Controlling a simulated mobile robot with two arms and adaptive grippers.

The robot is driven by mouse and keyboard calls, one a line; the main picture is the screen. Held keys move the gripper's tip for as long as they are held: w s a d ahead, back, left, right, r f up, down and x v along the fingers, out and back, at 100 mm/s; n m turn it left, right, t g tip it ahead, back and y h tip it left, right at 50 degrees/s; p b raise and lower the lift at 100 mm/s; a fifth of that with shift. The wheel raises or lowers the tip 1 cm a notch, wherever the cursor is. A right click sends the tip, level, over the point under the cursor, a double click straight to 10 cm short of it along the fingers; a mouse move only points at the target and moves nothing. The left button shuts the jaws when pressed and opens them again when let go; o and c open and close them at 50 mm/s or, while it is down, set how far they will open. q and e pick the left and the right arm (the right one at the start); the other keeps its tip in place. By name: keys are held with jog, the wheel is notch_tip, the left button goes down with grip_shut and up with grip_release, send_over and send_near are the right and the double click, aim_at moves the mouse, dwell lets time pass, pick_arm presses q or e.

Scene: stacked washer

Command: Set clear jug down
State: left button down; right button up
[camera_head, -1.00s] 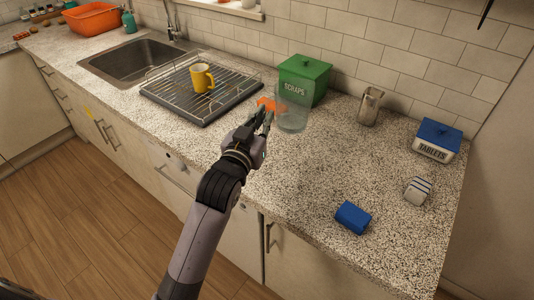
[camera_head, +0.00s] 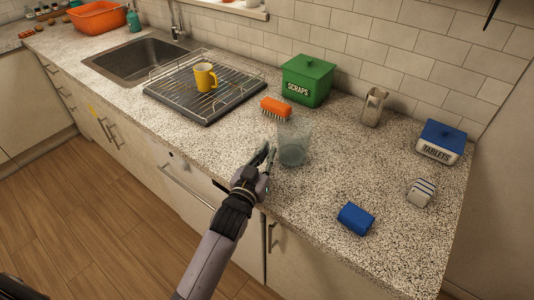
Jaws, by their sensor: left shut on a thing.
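The clear jug (camera_head: 294,143) is a see-through vessel, upright over the speckled counter (camera_head: 330,195), right of the orange brush. My left gripper (camera_head: 268,157) is at the jug's left side and is shut on it. The exact grip point is small and partly hidden by the fingers. I cannot tell for sure whether the jug's base touches the counter. My right gripper is not in view.
An orange brush (camera_head: 276,108) lies behind the jug, near the green scraps bin (camera_head: 307,81). A drying rack (camera_head: 232,94) with a yellow mug (camera_head: 205,77) stands to the left. A blue block (camera_head: 355,218) and tablets box (camera_head: 441,143) are right.

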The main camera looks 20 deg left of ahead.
pick_arm(q)
jog(key=shift+f, duration=0.1)
jog(key=c, duration=1.7)
grip_release()
jog(key=shift+r, duration=0.2)
jog(key=s+b, duration=0.2)
jog(key=s, duration=1)
jog(key=shift+a, duration=0.45)
jog(key=shift+f, duration=0.1)
